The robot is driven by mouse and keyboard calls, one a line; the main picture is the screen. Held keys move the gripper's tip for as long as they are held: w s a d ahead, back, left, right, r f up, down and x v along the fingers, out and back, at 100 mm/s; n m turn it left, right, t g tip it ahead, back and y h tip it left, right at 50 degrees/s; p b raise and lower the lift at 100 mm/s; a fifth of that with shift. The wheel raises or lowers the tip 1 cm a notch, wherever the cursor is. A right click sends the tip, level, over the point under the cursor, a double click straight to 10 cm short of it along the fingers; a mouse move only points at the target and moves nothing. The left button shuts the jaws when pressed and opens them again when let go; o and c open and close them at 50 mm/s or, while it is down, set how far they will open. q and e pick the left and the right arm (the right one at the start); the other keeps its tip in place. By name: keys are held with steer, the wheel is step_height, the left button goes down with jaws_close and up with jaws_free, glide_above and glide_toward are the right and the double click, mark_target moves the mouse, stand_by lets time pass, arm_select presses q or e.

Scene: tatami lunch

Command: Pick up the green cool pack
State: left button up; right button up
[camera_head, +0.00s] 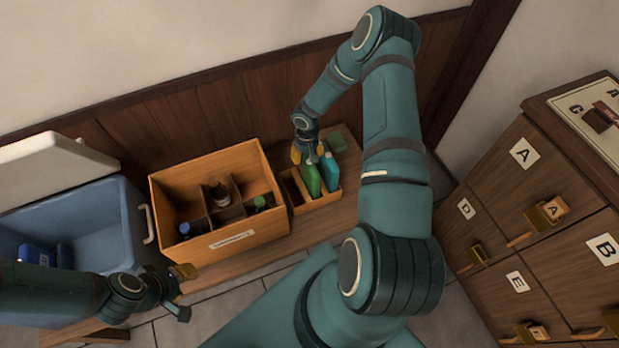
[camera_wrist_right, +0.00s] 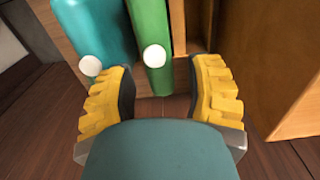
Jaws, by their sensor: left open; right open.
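The green cool pack (camera_head: 311,179) stands upright in a small wooden divided box (camera_head: 318,204) in the head view, beside a teal pack (camera_head: 330,174). My right gripper (camera_head: 307,155) is open just above the packs. In the right wrist view the green cool pack (camera_wrist_right: 150,45), with a white cap, shows between the yellow fingers of that gripper (camera_wrist_right: 163,88), nearer the left finger. I cannot tell whether they touch. The teal pack (camera_wrist_right: 95,35) lies outside the left finger. My left gripper (camera_head: 181,290) is open and empty, in front of the large wooden crate.
The large wooden crate (camera_head: 265,224) holds several bottles. A blue cooler (camera_head: 115,215) with its white lid raised stands at left, with blue packs inside. A lettered drawer cabinet (camera_head: 500,165) stands at right. A wood-panelled wall (camera_head: 190,115) is close behind.

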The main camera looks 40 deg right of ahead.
mark_target(310, 167)
steer(key=shift+s+f+b, duration=0.15)
steer(key=shift+s+f, duration=0.05)
steer(key=shift+f, duration=0.8)
steer(key=shift+s+f+b, duration=0.15)
steer(key=shift+s+f, duration=0.05)
steer(key=shift+f, duration=0.75)
steer(key=shift+s+f+b, duration=0.15)
steer(key=shift+s+f, duration=0.05)
steer(key=shift+f, duration=0.8)
jaws_close()
